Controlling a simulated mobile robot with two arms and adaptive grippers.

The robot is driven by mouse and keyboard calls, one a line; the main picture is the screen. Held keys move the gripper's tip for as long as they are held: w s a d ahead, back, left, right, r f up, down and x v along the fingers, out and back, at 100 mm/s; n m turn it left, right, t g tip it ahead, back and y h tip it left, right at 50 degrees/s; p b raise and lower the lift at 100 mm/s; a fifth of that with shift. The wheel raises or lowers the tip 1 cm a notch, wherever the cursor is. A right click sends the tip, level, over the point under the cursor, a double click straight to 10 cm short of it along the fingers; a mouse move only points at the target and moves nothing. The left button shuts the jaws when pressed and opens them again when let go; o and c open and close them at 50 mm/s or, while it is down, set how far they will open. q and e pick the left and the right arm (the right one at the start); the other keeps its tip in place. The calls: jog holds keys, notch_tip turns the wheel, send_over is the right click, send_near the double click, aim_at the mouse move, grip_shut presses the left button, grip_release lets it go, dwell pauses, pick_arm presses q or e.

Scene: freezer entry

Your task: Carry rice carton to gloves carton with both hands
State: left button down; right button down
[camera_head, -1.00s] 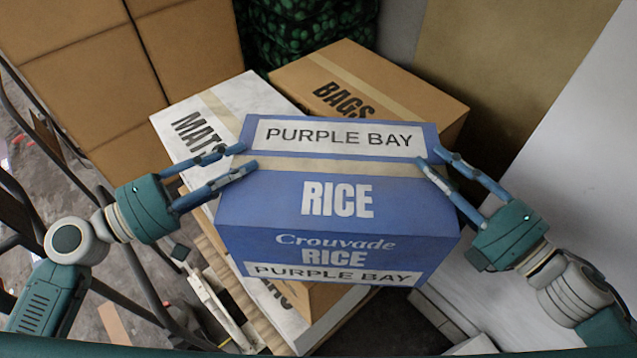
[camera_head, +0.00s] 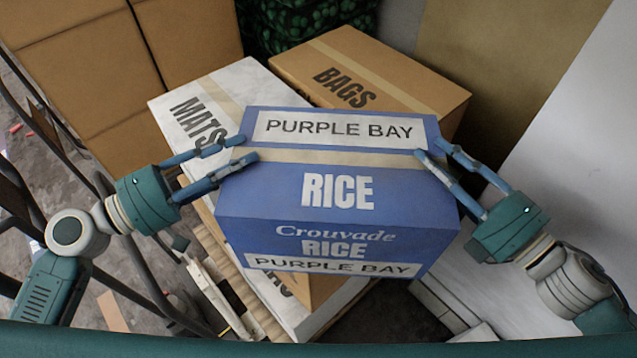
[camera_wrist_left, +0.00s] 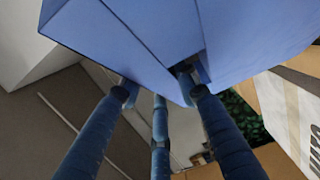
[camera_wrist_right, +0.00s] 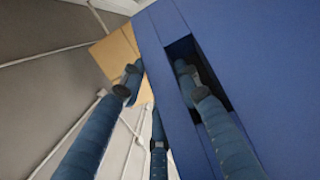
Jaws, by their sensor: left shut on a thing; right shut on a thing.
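The blue rice carton (camera_head: 300,190), labelled "RICE" and "PURPLE BAY", is held in front of me between both arms. My left gripper (camera_head: 248,149) is shut on its left side. My right gripper (camera_head: 428,152) is shut on its right side. In the left wrist view the fingers (camera_wrist_left: 155,85) meet the carton's blue wall (camera_wrist_left: 130,40), one finger at a dark slot. In the right wrist view one finger of the gripper (camera_wrist_right: 160,82) goes into a dark handle slot in the carton (camera_wrist_right: 235,60). No carton labelled gloves is readable in these views.
A white "MATS" carton (camera_head: 185,125) and a brown "BAGS" carton (camera_head: 400,85) sit behind the rice carton. Other cartons and a wooden pallet (camera_head: 235,285) lie below it. Stacked brown cartons (camera_head: 70,50) stand back left, metal rails (camera_head: 45,130) at left, a pale wall (camera_head: 570,140) at right.

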pick_arm(q)
jog(key=shift+w+a+f+b, duration=0.1)
jog(key=shift+w+f+b, duration=0.05)
jog(key=shift+f+b, duration=0.35)
pick_arm(e)
jog(key=shift+w+f, duration=0.15)
jog(key=shift+f, duration=0.4)
pick_arm(q)
jog(key=shift+f+b, duration=0.65)
jog(key=shift+f, duration=0.05)
pick_arm(e)
jog(key=shift+f, duration=0.65)
pick_arm(q)
jog(key=c, duration=1.3)
grip_release()
jog(key=shift+c, duration=0.2)
pick_arm(e)
jog(key=c, duration=1.3)
grip_release()
jog(key=shift+c, duration=0.2)
pick_arm(q)
jog(key=shift+o, duration=0.4)
jog(key=shift+s, duration=0.25)
pick_arm(e)
jog(key=shift+o, duration=0.4)
jog(key=shift+s, duration=0.25)
pick_arm(q)
jog(key=shift+o, duration=0.5)
jog(key=o, duration=0.7)
jog(key=shift+r, duration=0.1)
